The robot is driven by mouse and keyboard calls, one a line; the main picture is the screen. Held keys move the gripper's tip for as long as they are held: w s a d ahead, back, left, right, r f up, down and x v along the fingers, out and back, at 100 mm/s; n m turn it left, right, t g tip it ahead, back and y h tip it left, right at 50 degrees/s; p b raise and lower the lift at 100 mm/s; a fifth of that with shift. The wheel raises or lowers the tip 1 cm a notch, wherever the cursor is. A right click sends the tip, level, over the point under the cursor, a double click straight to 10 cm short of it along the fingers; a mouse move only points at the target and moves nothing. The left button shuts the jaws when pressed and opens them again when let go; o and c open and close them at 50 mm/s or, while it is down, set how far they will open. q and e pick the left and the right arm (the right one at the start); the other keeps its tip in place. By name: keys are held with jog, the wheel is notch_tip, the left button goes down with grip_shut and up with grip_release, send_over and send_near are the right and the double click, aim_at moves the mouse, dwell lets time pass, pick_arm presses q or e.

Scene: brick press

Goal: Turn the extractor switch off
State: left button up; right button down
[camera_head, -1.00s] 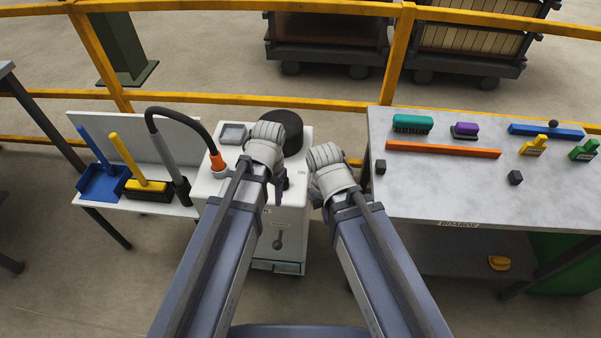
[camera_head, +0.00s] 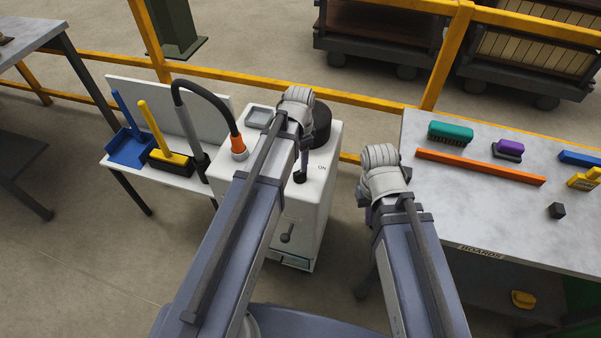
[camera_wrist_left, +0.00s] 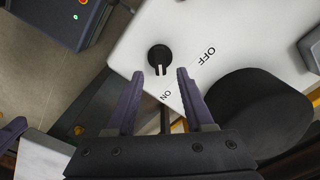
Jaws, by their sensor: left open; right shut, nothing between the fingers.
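The extractor is a white cabinet (camera_head: 322,190) in the middle of the head view, with its top lettered ON. Its switch is a black round knob (camera_wrist_left: 158,57) in the left wrist view, with OFF to its right and ON below. A pale mark on the knob seems to face ON. In the head view the knob (camera_head: 300,177) is partly hidden by my left arm. My left gripper (camera_wrist_left: 160,72) is open, its purple fingers on either side of the knob's near edge; contact cannot be told. My right gripper (camera_head: 368,214) is shut and empty, right of the cabinet, fingers mostly hidden.
A black round part (camera_head: 321,125) and a hose with an orange collar (camera_head: 238,146) stand on the cabinet top. A grey table (camera_head: 440,205) with brushes stands right. A side shelf with a blue dustpan (camera_head: 128,148) is left. A yellow rail (camera_head: 365,100) runs behind.

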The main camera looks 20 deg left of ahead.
aim_at(300, 172)
pick_arm(q)
notch_tip(300, 172, down, 6)
jog(key=b, duration=0.4)
jog(key=shift+r+b, duration=0.25)
jog(key=shift+b, duration=0.05)
grip_shut()
